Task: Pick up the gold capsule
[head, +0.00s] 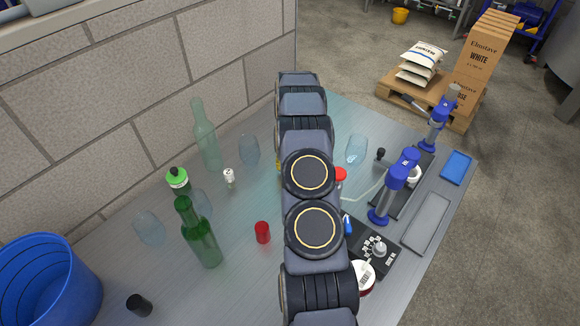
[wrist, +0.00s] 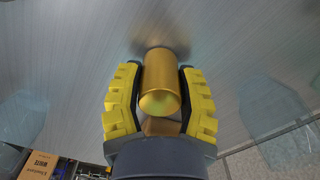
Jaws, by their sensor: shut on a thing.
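The gold capsule (wrist: 161,80) is a smooth, shiny cylinder in the middle of the wrist view. My gripper (wrist: 158,92) is shut on it, with one yellow-and-black finger on each side. Its reflection shows on the metal tabletop just beyond its far end. I cannot tell whether it touches the table or is just above it. In the head view my own arm covers the gripper and the capsule; only a sliver of yellow shows at the arm's left edge, and I cannot tell which of them it is.
On the metal table, a red capsule (head: 262,232), a green bottle (head: 201,238) and a pale bottle (head: 206,138) stand left of my arm. A clear glass (head: 356,149) and a blue-headed device (head: 400,178) are at right. A blue bucket (head: 50,285) is front left.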

